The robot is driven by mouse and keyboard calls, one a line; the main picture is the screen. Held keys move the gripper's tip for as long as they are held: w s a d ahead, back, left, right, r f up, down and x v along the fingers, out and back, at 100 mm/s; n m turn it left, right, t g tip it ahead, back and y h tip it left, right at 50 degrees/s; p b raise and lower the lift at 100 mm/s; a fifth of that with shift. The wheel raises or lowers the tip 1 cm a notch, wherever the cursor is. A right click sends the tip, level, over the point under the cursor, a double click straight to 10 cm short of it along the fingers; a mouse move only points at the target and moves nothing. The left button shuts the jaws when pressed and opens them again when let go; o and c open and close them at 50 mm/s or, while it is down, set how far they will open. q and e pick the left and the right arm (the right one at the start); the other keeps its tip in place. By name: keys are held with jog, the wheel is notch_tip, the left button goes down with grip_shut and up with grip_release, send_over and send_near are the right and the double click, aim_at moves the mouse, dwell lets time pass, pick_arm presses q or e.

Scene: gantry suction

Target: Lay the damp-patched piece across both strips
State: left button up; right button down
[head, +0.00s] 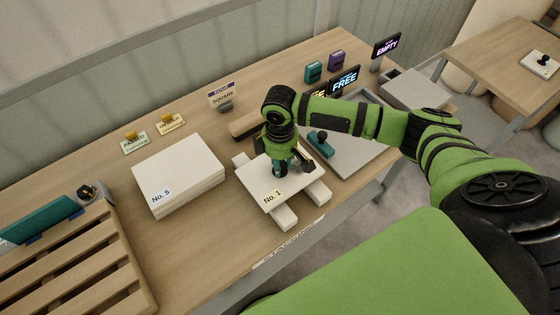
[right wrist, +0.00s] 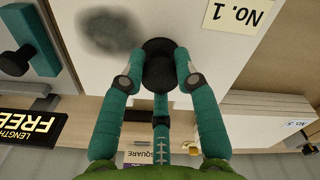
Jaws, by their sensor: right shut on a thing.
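The damp-patched piece is a white board (head: 257,192) labelled "No. 1"; its dark grey patch (right wrist: 110,31) shows in the right wrist view. My right gripper (head: 280,170) is above the board, with its teal fingers shut on the black knob (right wrist: 158,70) on top. The board lies over two pale strips, the near ends of the left strip (head: 286,218) and right strip (head: 318,193) sticking out in front. I cannot tell whether it rests on them or hovers slightly. My left gripper is not in view.
A stack of white boards (head: 180,175) labelled "No. 5" stands to the left. A slatted wooden pallet (head: 75,270) is at the lower left. Signs stand along the back.

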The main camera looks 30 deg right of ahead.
jog(key=shift+f, duration=0.55)
jog(key=c, duration=0.8)
grip_release()
jog(key=shift+c, duration=0.2)
notch_tip(320, 180, up, 12)
